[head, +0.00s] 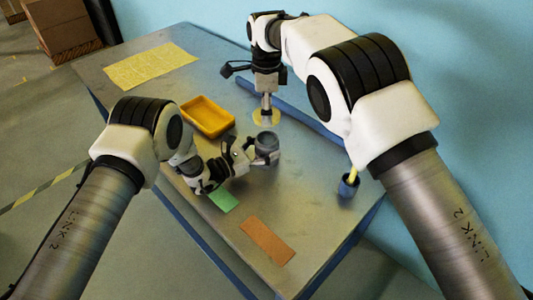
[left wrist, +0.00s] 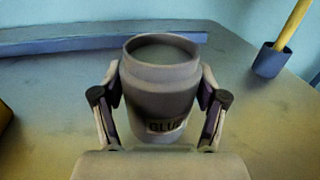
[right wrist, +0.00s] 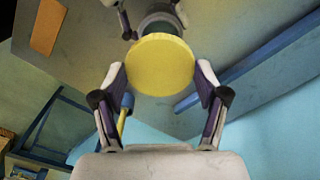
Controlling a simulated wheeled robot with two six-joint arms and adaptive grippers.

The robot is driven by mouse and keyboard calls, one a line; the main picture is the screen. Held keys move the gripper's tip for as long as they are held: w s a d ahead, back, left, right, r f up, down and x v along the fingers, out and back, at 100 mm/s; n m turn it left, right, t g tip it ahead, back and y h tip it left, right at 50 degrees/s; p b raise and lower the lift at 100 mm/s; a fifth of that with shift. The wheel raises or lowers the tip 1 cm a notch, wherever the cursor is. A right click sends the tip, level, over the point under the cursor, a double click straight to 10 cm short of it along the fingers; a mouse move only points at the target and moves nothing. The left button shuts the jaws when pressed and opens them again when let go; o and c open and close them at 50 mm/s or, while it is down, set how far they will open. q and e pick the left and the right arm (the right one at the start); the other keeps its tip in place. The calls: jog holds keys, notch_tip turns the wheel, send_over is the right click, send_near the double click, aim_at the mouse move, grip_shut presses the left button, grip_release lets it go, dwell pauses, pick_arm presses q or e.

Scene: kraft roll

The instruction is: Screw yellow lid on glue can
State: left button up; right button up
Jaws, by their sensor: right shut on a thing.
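The glue can (head: 266,145) is a grey cylinder with an open top. It appears upright in the left wrist view (left wrist: 160,98), with a GLUE label low on its front. My left gripper (head: 257,157) has a finger on each side of the can and appears closed against it. The can's base is partly hidden, so I cannot tell if it touches the table. The round yellow lid (right wrist: 160,65) is between the fingers of my right gripper (right wrist: 160,78), which is shut on it. In the head view the lid (head: 266,118) is apart from the can, toward the table's far side.
A yellow tray (head: 208,117) stands left of the can. A blue cup (head: 348,186) with a yellow stick is at right. A blue bar (head: 305,107) runs along the back. Green (head: 223,199) and orange (head: 267,240) cards and a yellow sheet (head: 150,65) lie flat.

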send_over(268, 140)
jog(key=shift+a+f, duration=0.15)
jog(key=shift+f, duration=2.3)
jog(key=shift+f, duration=0.1)
jog(key=shift+f, duration=0.8)
jog(key=shift+f, duration=0.45)
jog(key=shift+f, duration=0.1)
jog(key=shift+c, duration=0.2)
jog(key=shift+f, duration=0.1)
jog(key=shift+c, duration=0.8)
jog(key=m, duration=0.2)
jog(key=shift+m, duration=0.3)
jog(key=m, duration=1)
